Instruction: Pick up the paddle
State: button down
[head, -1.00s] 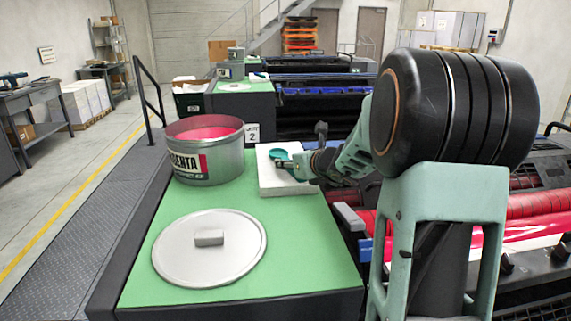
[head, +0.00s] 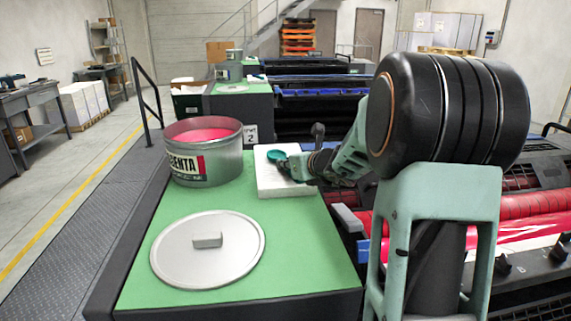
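A small teal rounded piece (head: 277,155), which looks like part of the paddle, shows at the top of a white block (head: 268,183) on the green bench top. My gripper (head: 293,168) is low over the block, right against the teal piece in the picture. The gripper's dark fingers are small and seen from behind my arm, so I cannot tell whether they are closed on it. The rest of the paddle is hidden or too small to make out.
An open ink tin (head: 203,167) with magenta ink stands left of the block. Its grey lid (head: 207,263) lies flat in front on the green top (head: 310,270). A press with red rollers (head: 530,207) is on the right. A dark handrail (head: 145,95) stands at the left.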

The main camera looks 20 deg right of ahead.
jog(key=shift+r, duration=0.15)
jog(key=shift+r, duration=0.25)
jog(key=r, duration=0.1)
jog(key=r+p, duration=0.1)
jog(key=r, duration=0.1)
jog(key=shift+s+d+r+p, duration=0.15)
jog(key=shift+d+r+p, duration=0.1)
jog(key=shift+p, duration=0.15)
jog(key=s+d+r+p, duration=0.3)
jog(key=s+d+r, duration=0.5)
jog(key=s+d, duration=0.1)
jog(key=shift+s+d+r, duration=0.2)
jog(key=shift+s+r, duration=0.1)
jog(key=shift+r, duration=0.1)
jog(key=c, duration=2.6)
grip_release()
grip_shut()
